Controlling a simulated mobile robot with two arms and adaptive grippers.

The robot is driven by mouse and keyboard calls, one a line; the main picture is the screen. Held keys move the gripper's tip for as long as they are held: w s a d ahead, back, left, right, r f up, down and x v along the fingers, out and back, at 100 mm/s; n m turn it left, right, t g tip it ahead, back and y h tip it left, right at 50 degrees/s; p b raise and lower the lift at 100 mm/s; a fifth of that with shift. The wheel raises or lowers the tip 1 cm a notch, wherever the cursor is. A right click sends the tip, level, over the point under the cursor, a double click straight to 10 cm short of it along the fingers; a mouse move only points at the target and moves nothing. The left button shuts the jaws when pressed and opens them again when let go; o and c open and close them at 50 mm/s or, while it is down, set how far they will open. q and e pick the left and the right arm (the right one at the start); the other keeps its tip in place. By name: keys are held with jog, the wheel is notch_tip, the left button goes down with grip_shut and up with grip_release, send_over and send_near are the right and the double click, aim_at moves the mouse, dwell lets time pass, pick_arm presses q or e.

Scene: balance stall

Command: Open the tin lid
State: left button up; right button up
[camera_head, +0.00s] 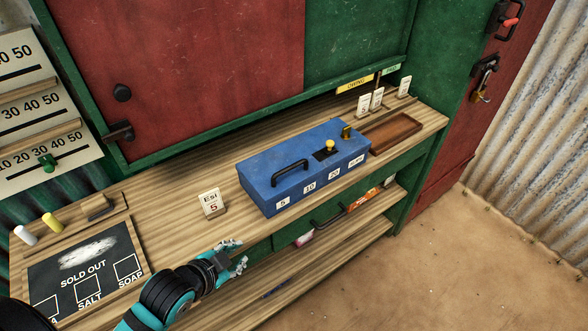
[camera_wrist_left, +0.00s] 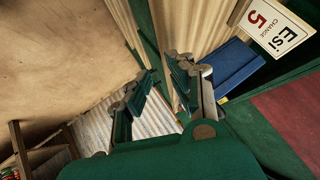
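A blue tin (camera_head: 300,165) with a closed lid sits on the wooden counter. Its lid carries a black handle (camera_head: 289,172) and a yellow knob (camera_head: 330,146). My right gripper is not in view.
A card reading "Esi 5" (camera_head: 212,202) stands left of the tin; it also shows in the left wrist view (camera_wrist_left: 272,27). A brown tray (camera_head: 394,131) lies to the right, with small cards behind. A "SOLD OUT" board (camera_head: 85,268) lies at left. A shelf (camera_head: 340,242) runs below.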

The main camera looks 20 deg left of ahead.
aim_at(284, 172)
pick_arm(q)
jog(key=w+r+m+t+h, duration=0.2)
jog(key=w+r+m+t, duration=0.15)
jog(key=r, duration=0.25)
jog(key=w+r+m+t+h, duration=0.2)
jog(key=r+m, duration=0.2)
jog(key=r, duration=0.2)
jog(key=p+x, duration=0.1)
jog(key=x, duration=0.5)
jog(key=p+x, duration=0.1)
jog(key=x, duration=0.5)
jog(key=p+x, duration=0.1)
jog(key=x, duration=0.4)
jog(key=shift+w+d+f, duration=0.2)
jog(key=shift+w+f, duration=0.05)
jog(key=shift+f, duration=0.1)
jog(key=shift+c, duration=0.4)
grip_shut()
